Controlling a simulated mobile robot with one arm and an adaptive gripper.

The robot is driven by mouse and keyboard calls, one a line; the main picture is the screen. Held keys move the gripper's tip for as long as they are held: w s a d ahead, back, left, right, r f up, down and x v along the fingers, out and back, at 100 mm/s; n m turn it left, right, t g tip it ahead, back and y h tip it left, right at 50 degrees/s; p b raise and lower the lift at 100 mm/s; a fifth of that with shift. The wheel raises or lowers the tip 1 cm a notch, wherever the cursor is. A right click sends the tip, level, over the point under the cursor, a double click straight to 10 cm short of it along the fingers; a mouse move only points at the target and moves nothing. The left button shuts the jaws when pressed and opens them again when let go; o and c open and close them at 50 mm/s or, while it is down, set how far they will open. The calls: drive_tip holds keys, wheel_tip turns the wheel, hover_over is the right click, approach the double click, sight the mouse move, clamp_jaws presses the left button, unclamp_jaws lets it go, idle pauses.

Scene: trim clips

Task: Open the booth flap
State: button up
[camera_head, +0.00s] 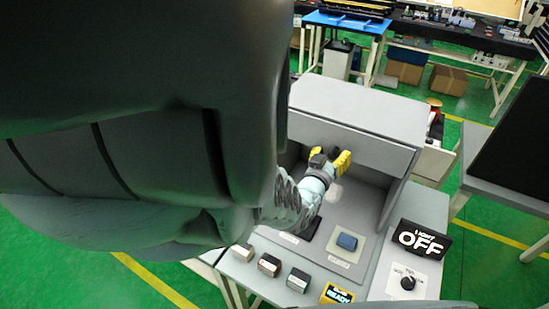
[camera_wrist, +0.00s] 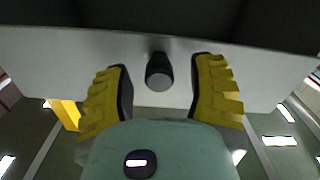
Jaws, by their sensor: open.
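The booth (camera_head: 355,104) is a grey box with an open-fronted bay below its upper front panel. That panel, which I take to be the flap (camera_head: 378,150), hangs lowered across the upper part of the bay. In the wrist view the flap (camera_wrist: 60,52) is a pale grey strip with a short black knob (camera_wrist: 159,72) sticking out of it. My gripper (camera_head: 331,158) is at the flap, its yellow fingers spread. In the wrist view my gripper (camera_wrist: 161,80) has one finger on each side of the knob, with visible gaps. My arm hides the bay's left part.
A blue block (camera_head: 347,242) sits on a pale pad on the booth floor. An OFF sign (camera_head: 421,240) and a rotary dial (camera_head: 407,283) are at right.

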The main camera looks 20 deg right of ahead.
drive_tip(key=shift+c, duration=0.2)
clamp_jaws()
idle(0.3)
